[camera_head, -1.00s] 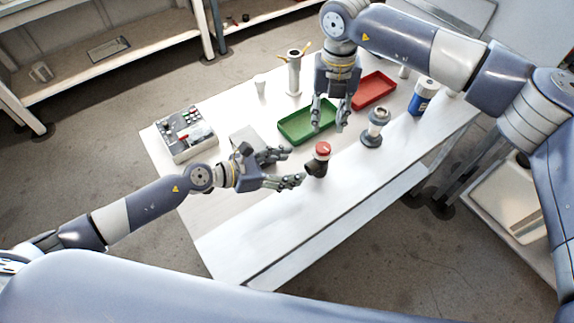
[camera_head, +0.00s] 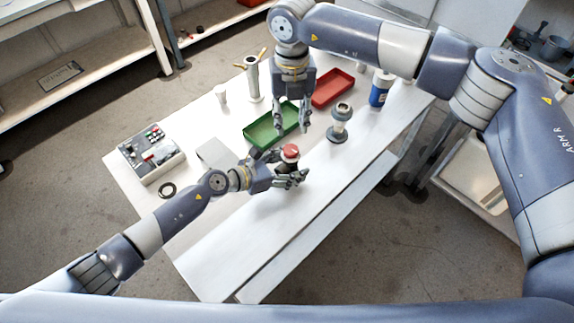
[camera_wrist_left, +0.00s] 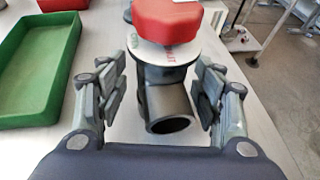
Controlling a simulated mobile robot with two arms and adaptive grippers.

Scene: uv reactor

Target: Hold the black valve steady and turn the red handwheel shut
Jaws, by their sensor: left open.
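The black valve (camera_wrist_left: 164,95) stands upright on the white table, its open pipe end facing the left wrist camera. The red handwheel (camera_head: 290,151) sits on top of it, above a pale disc with red lettering. In the left wrist view the handwheel (camera_wrist_left: 167,20) is cut off by the top edge. My left gripper (camera_head: 290,174) is open, with fingers on both sides of the valve; gaps show between fingers and valve body. My right gripper (camera_head: 292,129) points downward with its fingers apart, empty, above the table beyond the handwheel.
A green tray (camera_head: 250,136) and a red tray (camera_head: 332,90) lie behind the valve. A grey metal fitting (camera_head: 340,122) stands to its right. The table front is clear.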

